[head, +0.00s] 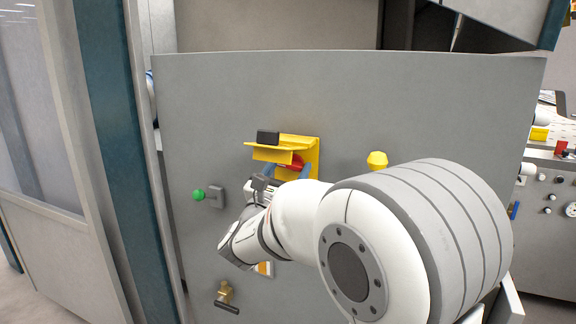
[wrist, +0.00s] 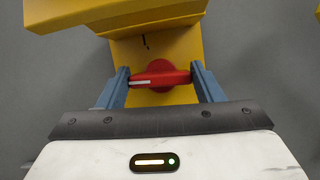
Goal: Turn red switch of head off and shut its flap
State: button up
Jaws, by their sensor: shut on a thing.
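The red switch (wrist: 160,77) sits on a yellow housing (wrist: 178,48) on the grey panel. Its handle lies across the wrist view, nearly level, with a white mark on its left half. My gripper (wrist: 161,78) has its blue fingers on the two ends of the handle, shut on it. In the head view the red switch (head: 292,162) is partly hidden by my gripper (head: 290,170).
A green knob (head: 198,195) is left of the switch on the grey panel (head: 350,95). A yellow knob (head: 377,160) is to its right. A brass fitting with a dark handle (head: 226,293) is below. My arm covers the panel's lower right.

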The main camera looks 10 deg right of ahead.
jog(key=shift+n+t+y, duration=0.3)
jog(key=shift+n, duration=0.6)
jog(key=o, duration=1)
jog(key=v, duration=0.8)
jog(key=shift+r, duration=0.1)
